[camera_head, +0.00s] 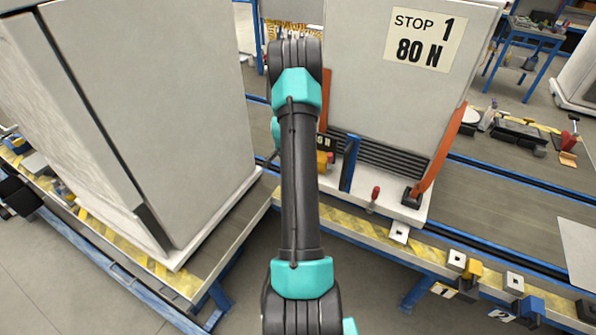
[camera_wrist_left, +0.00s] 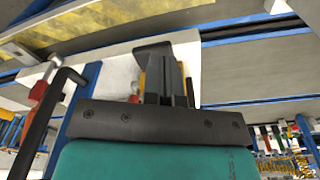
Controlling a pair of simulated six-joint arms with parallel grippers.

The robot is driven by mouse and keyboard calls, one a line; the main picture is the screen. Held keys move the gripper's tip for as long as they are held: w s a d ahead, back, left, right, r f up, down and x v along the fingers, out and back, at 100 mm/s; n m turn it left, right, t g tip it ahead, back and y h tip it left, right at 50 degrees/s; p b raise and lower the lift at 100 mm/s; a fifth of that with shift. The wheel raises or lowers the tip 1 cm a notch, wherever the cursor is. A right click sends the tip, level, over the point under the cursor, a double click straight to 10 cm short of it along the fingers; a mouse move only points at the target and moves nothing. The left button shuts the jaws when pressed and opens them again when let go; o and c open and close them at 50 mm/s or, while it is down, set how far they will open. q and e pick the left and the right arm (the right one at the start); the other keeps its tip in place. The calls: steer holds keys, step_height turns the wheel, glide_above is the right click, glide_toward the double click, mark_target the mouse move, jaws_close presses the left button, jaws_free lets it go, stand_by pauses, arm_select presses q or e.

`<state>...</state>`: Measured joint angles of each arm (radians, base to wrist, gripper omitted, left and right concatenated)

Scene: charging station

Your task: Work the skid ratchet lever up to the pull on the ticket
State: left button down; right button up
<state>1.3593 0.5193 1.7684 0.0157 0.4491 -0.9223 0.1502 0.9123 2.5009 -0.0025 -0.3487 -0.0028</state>
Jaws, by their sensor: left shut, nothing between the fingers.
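The ticket (camera_head: 421,38) on the front of the grey cabinet on the skid reads "STOP 1" and "80 N". Below it, a blue upright lever (camera_head: 349,163) stands by the dark slatted base. A small display (camera_head: 326,142) ending in "N" is partly hidden behind my arm; its full number cannot be read. A small red-handled part (camera_head: 375,195) stands to the right; it seems to show in the left wrist view (camera_wrist_left: 38,90) too. My left gripper (camera_wrist_left: 165,72) is shut and empty near the skid's pale edge; in the head view my arm hides it. My right gripper is not in view.
Orange straps (camera_head: 445,150) run down the cabinet; a black buckle (camera_head: 412,197) sits at the right strap's foot. A second large grey cabinet (camera_head: 150,120) fills the left. Several small blocks and clamps line the front rail (camera_head: 440,265).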

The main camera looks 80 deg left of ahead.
arm_select(q)
step_height(320, 180, up, 11)
steer(key=s, duration=0.1)
steer(key=shift+d, duration=0.25)
stand_by(0.5)
